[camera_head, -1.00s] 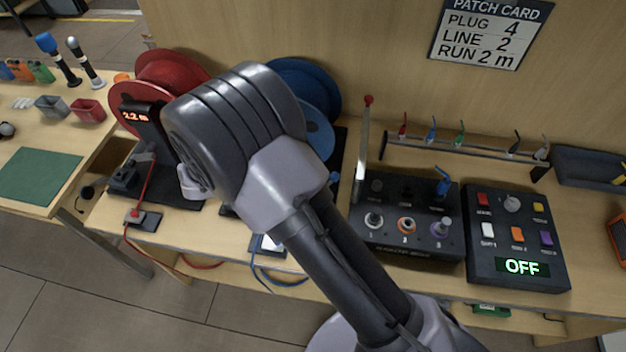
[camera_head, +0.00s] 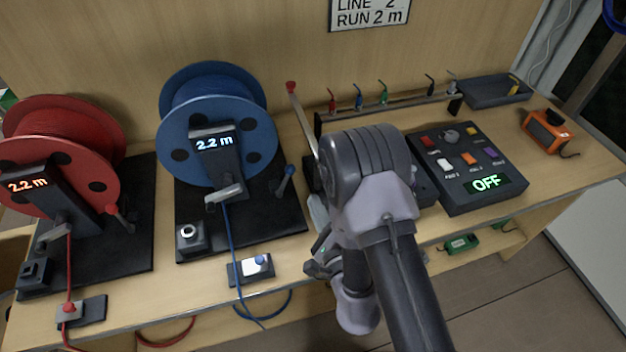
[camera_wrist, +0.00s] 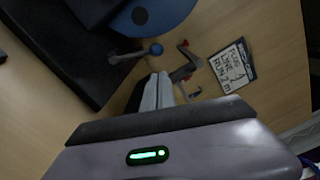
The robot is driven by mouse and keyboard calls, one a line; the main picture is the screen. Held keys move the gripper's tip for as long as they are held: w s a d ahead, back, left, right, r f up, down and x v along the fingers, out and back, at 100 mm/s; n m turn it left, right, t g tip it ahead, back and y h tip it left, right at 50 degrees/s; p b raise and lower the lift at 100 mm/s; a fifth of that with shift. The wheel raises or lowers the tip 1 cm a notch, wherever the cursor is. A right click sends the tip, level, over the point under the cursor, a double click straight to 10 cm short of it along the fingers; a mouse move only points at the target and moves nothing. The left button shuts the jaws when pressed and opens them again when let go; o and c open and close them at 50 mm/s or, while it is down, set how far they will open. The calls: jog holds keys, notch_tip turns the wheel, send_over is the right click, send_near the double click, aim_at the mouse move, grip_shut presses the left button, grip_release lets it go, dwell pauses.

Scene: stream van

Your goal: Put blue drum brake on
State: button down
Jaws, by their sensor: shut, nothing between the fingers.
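The blue drum (camera_head: 218,112) stands on a black base, with a display reading 2.2 m. Its brake lever (camera_head: 286,178), a short grey arm with a blue knob, leans up at the base's right side. In the wrist view the blue-knobbed lever (camera_wrist: 155,48) is just beyond and slightly left of my fingertips, apparently apart from them. My gripper (camera_wrist: 162,80) is shut and empty. In the head view my arm hides most of it, to the right of the lever. Part of the blue drum (camera_wrist: 150,15) shows at the top of the wrist view.
The red drum (camera_head: 65,140) stands at left. A control box (camera_head: 465,165) reading OFF is right of my arm, which partly covers another dark box. A rod with a red tip (camera_head: 292,88) rises behind my wrist. Blue cable (camera_head: 232,240) runs down to a small plate at the bench edge.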

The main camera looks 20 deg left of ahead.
aim_at(285, 181)
jog(key=x, duration=0.8)
jog(key=shift+w+a, duration=0.25)
jog(key=shift+a, duration=0.05)
jog(key=shift+d, duration=0.1)
